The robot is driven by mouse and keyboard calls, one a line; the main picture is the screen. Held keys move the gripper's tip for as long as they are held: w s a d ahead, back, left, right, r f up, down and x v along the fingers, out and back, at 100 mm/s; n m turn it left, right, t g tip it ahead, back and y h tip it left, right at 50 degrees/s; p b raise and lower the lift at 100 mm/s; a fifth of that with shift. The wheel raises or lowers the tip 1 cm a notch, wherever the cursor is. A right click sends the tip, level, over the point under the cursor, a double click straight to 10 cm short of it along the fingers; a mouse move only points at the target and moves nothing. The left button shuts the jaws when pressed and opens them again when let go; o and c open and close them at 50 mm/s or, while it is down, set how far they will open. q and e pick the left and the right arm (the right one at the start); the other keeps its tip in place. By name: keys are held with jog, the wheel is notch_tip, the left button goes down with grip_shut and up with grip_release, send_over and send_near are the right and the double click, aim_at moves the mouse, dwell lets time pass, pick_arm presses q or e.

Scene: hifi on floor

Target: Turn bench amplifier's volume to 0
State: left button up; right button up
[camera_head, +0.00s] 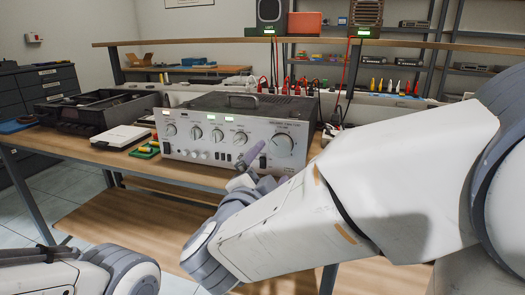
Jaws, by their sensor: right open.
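The bench amplifier (235,135) is a silver-fronted unit with a dark top and handle, standing on the wooden bench. Its front has a row of small knobs and one larger knob (282,145) at the right, which seems to be the volume knob. The label and pointer are too small to read. My right gripper (257,163) is in front of the panel, just below and left of the large knob. Its fingers look open and empty; my arm partly hides them. I cannot tell whether they touch the panel. My left arm shows at the bottom left, its fingers not visible.
Left of the amplifier are a white box (121,136), a green board (146,150) and an open dark chassis (98,112). Two speakers (271,17) (366,17) and an orange box (304,22) stand on the shelf above. Cables hang behind the amplifier.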

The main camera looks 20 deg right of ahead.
aim_at(282, 147)
jog(key=b+x, duration=0.1)
jog(key=x, duration=0.7)
jog(key=shift+d, duration=0.1)
jog(key=c, duration=1.3)
jog(key=shift+d, duration=0.1)
jog(key=shift+c, duration=0.4)
